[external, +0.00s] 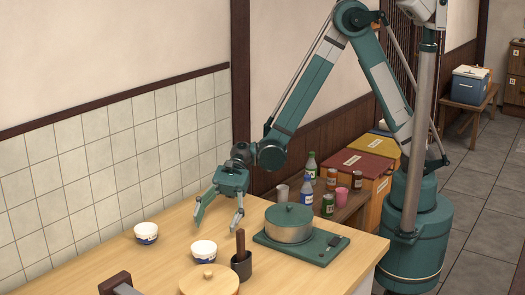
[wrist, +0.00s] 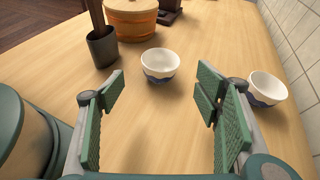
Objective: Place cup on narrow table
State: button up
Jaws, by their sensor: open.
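Two small white cups with blue patterned bases stand upright on the wooden counter (external: 100,262). The nearer cup (external: 203,250) shows in the wrist view (wrist: 160,64), centred ahead of my fingertips. The other cup (external: 146,232) is nearer the tiled wall and shows at the right of the wrist view (wrist: 267,90), outside my right finger. My gripper (external: 217,224) is open and empty above the counter, its fingers (wrist: 160,92) spread and touching neither cup. A narrow wooden table (external: 351,212) stands behind the counter; bottles, cans, a grey cup (external: 283,193) and a pink cup (external: 341,200) are on it.
A lidded teal pot (external: 289,224) sits on a green board (external: 318,248) right of my gripper. A dark holder with a wooden stick (external: 241,265) and a lidded wooden tub (external: 209,281) stand at the front. Red and yellow crates (external: 358,166) stand behind the narrow table.

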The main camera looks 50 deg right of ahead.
aim_at(208, 244)
jog(key=shift+x, duration=1.25)
jog(key=shift+a+f+b, duration=0.1)
jog(key=shift+a+b, duration=0.05)
jog(key=shift+b, duration=0.15)
jog(key=shift+b+x, duration=0.7)
jog(key=shift+x, duration=1.75)
jog(key=c, duration=1.1)
notch_tip(208, 244, up, 10)
jog(key=p, duration=0.2)
jog(key=shift+p, duration=0.3)
